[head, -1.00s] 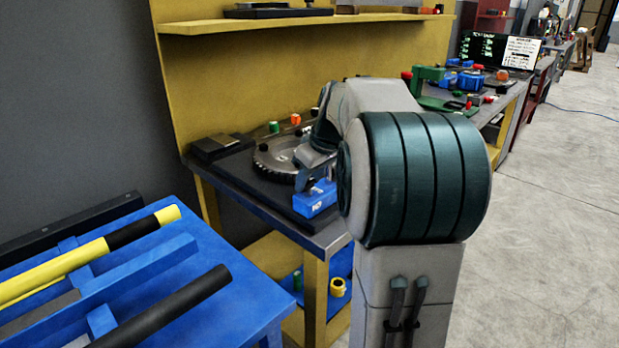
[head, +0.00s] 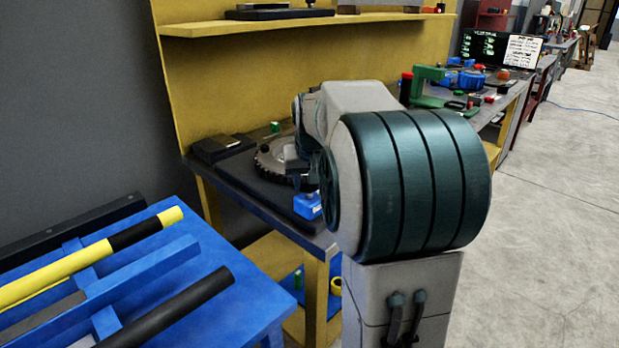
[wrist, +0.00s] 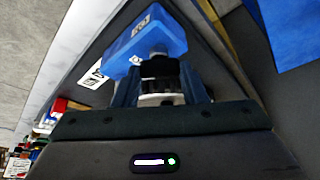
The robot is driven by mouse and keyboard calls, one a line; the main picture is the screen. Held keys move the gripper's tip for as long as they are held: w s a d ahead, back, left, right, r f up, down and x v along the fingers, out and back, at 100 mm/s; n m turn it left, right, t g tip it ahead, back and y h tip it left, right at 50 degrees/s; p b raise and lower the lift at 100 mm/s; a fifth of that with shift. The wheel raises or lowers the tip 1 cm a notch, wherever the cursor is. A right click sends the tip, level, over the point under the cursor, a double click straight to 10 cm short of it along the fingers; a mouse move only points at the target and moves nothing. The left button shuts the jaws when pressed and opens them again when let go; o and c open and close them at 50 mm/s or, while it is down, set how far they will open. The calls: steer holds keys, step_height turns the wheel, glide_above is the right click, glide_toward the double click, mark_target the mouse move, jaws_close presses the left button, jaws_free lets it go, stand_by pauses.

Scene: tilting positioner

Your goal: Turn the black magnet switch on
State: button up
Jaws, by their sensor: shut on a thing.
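A blue block (head: 306,208) with a white mark stands at the front corner of a black plate, partly hidden by my arm in the head view. In the wrist view the blue block (wrist: 145,38) fills the top middle. The black magnet switch (wrist: 159,66) shows at its near face, between my fingers. My gripper (wrist: 160,80) is shut on this switch, one finger on each side. Which way the switch is turned cannot be told. In the head view the fingers are mostly hidden behind my arm.
A toothed disc (head: 270,162) lies on the black plate behind the block. A dark box (head: 222,148) sits at the bench's back left. A blue table (head: 215,262) with yellow and black bars stands at front left. A yellow shelf (head: 300,24) is above.

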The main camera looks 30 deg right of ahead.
steer(key=m, duration=0.2)
steer(key=m+h, duration=0.1)
steer(key=m, duration=0.1)
steer(key=shift+w+a+m+g+h, duration=0.1)
steer(key=shift+a+m+g+h, duration=0.05)
steer(key=shift+m+g+h, duration=0.2)
steer(key=m+g, duration=0.1)
steer(key=m, duration=0.1)
steer(key=m+g+h, duration=0.1)
steer(key=m, duration=0.2)
steer(key=shift+w+m+p, duration=0.1)
steer(key=shift+m+p, duration=0.15)
steer(key=shift+p, duration=0.1)
steer(key=o, duration=1)
steer(key=p+v, duration=0.1)
steer(key=v, duration=1.3)
steer(key=shift+p, duration=0.35)
steer(key=shift+a+f, duration=0.1)
